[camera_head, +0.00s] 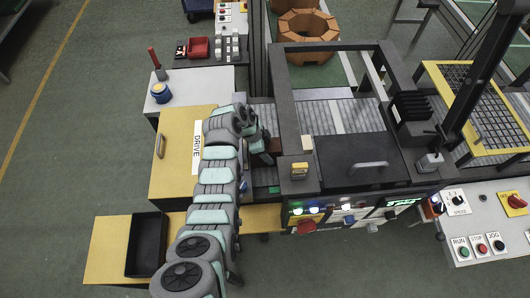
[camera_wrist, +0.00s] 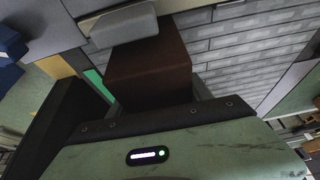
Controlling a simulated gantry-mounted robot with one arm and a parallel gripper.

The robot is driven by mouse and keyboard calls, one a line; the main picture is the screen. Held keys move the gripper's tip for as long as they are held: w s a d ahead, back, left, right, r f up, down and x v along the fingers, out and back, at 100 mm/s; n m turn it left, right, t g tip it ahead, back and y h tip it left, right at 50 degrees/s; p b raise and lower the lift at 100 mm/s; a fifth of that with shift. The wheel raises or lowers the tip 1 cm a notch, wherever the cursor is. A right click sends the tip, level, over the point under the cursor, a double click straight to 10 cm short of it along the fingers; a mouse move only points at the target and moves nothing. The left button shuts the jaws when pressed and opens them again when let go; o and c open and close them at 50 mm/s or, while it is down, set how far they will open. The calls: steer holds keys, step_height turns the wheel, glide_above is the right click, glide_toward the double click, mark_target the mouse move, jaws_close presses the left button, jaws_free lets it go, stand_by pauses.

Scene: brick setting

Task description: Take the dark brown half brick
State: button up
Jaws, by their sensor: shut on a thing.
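The dark brown half brick (camera_wrist: 150,66) fills the middle of the wrist view, directly in front of my gripper's pale green body. My gripper (camera_head: 265,150) is shut on it; the finger contacts are partly hidden. In the head view the arm reaches up to the left side of the dark machine frame, and the brick shows only as a small dark brown patch (camera_head: 263,159) beneath the wrist. Whether the brick touches a surface below cannot be told.
The dark machine frame (camera_head: 290,110) stands right of my gripper, with grey brick-patterned panels (camera_head: 348,116) inside it. A yellow DRIVE cabinet (camera_head: 175,150) and an empty black tray (camera_head: 146,244) are at left. Several orange-brown bricks form a ring (camera_head: 305,25) behind.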

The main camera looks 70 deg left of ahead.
jaws_close()
steer(key=shift+r, duration=0.15)
stand_by(0.4)
